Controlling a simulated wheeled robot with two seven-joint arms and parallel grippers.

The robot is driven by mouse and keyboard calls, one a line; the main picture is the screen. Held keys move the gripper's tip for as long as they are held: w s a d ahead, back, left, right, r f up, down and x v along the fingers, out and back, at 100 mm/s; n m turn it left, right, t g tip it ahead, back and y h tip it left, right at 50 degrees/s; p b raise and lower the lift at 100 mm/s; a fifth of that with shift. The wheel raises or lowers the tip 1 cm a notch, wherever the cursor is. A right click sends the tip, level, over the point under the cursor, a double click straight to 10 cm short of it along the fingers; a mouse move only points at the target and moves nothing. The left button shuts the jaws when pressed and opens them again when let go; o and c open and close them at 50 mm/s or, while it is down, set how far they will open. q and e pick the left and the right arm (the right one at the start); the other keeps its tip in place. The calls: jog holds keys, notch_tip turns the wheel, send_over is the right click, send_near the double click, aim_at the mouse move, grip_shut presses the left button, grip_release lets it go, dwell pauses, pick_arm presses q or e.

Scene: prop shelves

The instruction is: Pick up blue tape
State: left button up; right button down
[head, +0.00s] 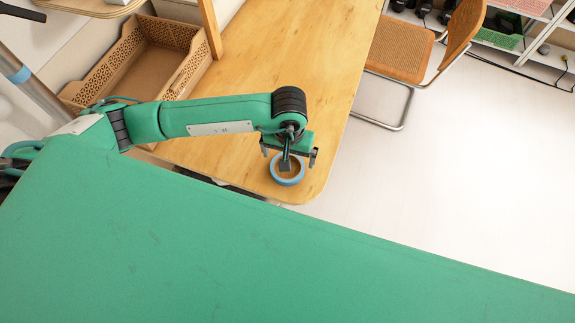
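The blue tape (289,183) is a ring lying near the rounded front right corner of the wooden table (290,70). My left gripper (289,154) is over the tape and points down at it. Its two dark fingers stand wide apart, one near each side of the ring, and a dark part between them covers some of the ring's middle. I cannot tell whether the fingers touch the tape or are above it. My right gripper is not in view.
A brown perforated tray (150,60) stands at the table's left side. A wicker chair (405,57) is to the right of the table. Shelves with a green basket (497,38) are at the far right. The table top behind the arm is clear.

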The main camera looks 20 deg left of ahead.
pick_arm(q)
jog(key=shift+a+f+p, duration=0.1)
jog(key=shift+f+p, duration=0.45)
jog(key=shift+f, duration=0.1)
notch_tip(320, 180, down, 3)
jog(key=shift+f+p, duration=0.1)
jog(key=shift+p, duration=0.55)
jog(key=shift+f, duration=0.4)
jog(key=shift+c, duration=0.4)
jog(key=c, duration=0.7)
